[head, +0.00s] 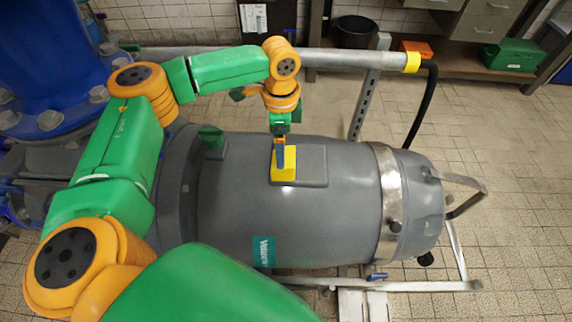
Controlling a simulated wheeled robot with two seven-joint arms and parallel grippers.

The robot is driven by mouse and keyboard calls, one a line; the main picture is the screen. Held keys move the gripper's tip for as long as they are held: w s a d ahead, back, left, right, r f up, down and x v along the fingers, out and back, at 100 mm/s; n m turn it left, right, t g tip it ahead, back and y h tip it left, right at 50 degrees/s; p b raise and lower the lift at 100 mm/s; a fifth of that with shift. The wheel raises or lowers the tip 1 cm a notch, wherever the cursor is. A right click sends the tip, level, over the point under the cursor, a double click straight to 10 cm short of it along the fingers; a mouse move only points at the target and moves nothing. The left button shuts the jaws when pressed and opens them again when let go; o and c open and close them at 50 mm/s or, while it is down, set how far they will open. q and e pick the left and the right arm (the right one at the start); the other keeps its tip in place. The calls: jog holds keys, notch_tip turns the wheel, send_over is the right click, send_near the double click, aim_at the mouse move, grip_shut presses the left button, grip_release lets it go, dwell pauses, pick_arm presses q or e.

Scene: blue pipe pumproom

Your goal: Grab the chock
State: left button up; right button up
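A yellow block, which looks like the chock (285,167), sits on a flat raised pad on top of the big grey cylinder. My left gripper (280,148) points down right at the block. A dark blue finger lies against or just in front of the block's upper left side. The other finger is hard to make out, so I cannot tell whether the gripper is closed on the block. The block seems to rest on the pad. My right gripper is not in view.
The grey cylinder (335,220) has a metal band and handle at its right end and rests on a metal frame. A horizontal grey pipe (345,58) runs behind it. A green box (512,55), an orange object (417,48) and a black bucket (354,31) are at the back. Tiled floor is clear at right.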

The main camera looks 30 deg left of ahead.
pick_arm(q)
jog(key=f, duration=0.7)
jog(key=shift+w+d+b, duration=0.1)
jog(key=shift+d+b, duration=0.15)
jog(key=shift+b, duration=0.15)
grip_shut()
